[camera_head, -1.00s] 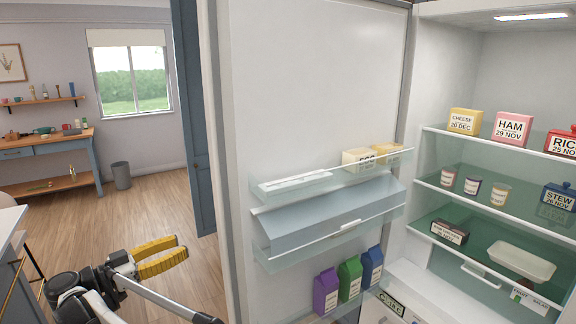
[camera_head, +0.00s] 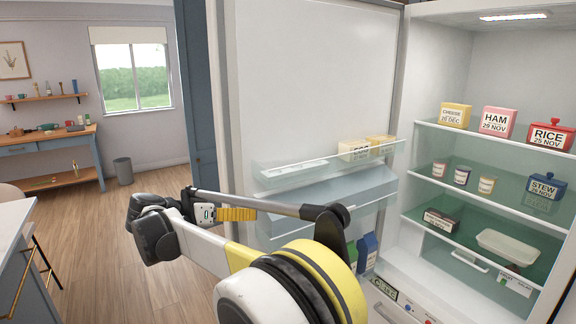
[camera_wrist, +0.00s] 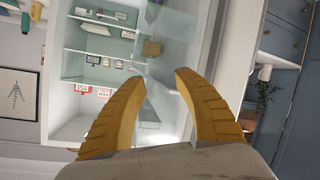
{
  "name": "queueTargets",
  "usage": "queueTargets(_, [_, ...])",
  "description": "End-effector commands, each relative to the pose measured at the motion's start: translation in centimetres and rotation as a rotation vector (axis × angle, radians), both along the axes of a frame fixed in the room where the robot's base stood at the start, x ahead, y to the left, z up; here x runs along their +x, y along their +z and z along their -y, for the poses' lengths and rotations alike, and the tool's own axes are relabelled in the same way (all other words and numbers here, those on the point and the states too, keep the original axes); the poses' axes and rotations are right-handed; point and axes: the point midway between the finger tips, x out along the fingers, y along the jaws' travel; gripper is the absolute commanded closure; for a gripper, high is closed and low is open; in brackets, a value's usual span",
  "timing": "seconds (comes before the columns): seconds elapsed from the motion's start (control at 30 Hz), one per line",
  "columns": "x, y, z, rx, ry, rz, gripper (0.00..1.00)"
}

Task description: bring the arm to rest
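My gripper (camera_head: 237,214) is raised in front of the open fridge door (camera_head: 310,80), with its yellow fingers pointing right. My arm spans the lower middle of the head view, bent, and hides the lower door shelves. In the wrist view my gripper (camera_wrist: 158,77) shows two ribbed yellow fingers set apart. Nothing is held between them. Past the fingers the fridge appears turned in the picture. I cannot tell the exact distance from the fingers to the door.
Fridge shelves hold a cheese box (camera_head: 456,115), a ham box (camera_head: 499,121), a red rice container (camera_head: 551,134), a blue stew container (camera_head: 544,186) and a white tray (camera_head: 507,244). Egg boxes (camera_head: 381,146) sit in the door. A counter (camera_head: 12,222) stands left. Floor (camera_head: 90,225) is clear between.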

Motion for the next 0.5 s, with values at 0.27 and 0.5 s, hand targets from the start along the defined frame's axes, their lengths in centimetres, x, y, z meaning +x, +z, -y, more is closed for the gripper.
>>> queueTargets(0.27, [-4.1,2.5,14.5,0.115,0.095,-0.314,0.62])
queueTargets(0.5, [-13.3,1.8,24.4,0.267,0.241,-0.487,0.62])
